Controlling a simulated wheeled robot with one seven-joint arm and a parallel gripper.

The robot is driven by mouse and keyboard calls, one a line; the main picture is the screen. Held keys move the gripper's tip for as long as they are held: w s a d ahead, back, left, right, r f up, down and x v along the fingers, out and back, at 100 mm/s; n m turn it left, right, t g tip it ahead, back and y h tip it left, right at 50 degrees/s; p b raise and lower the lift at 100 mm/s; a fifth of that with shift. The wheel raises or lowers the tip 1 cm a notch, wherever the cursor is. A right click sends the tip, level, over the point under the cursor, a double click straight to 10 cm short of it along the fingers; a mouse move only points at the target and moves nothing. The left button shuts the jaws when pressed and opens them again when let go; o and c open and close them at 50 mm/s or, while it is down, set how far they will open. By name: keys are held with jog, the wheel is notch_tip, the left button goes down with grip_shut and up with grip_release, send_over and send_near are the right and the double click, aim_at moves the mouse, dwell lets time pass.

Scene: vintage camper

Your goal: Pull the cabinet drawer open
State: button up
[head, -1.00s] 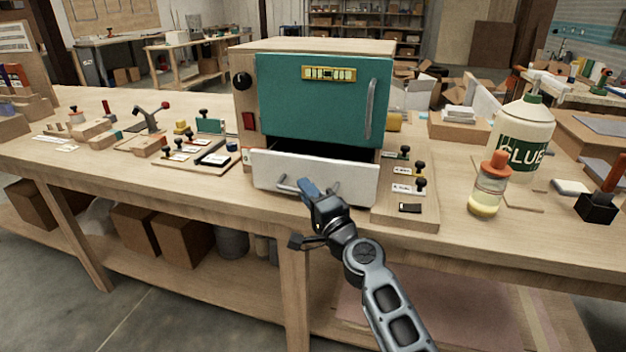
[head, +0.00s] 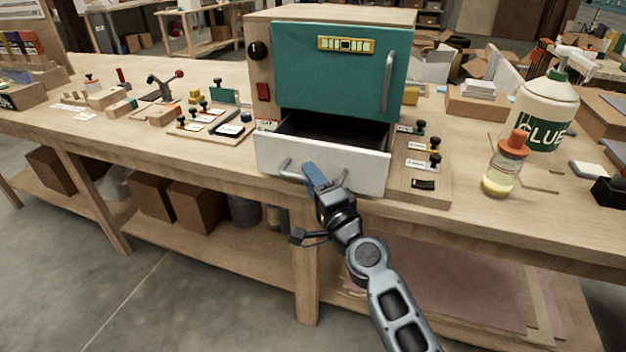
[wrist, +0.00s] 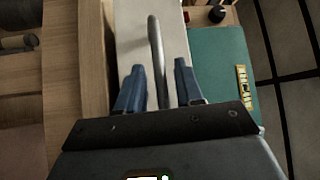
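The cabinet (head: 262,85) stands on the workbench, with a teal door above and a white-fronted drawer (head: 350,172) below. The drawer is partly out, and its dark inside shows above the front. Its metal bar handle (head: 290,174) is partly hidden by my gripper (head: 313,175) in the head view. In the wrist view the handle bar (wrist: 156,50) runs between the two blue fingers of my gripper (wrist: 159,78). The fingers are apart, with a visible gap on each side of the bar. The white drawer front (wrist: 133,30) lies beyond them.
The teal door (head: 335,85) is closed and has its own upright handle (head: 387,82). A glue bottle (head: 545,110) and an orange-capped bottle (head: 505,165) stand at the right. Small boards with knobs lie on both sides of the cabinet. The floor before the bench looks clear.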

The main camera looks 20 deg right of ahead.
jog(key=v, duration=0.7)
jog(key=shift+s+b, duration=0.4)
jog(key=shift+b, duration=0.05)
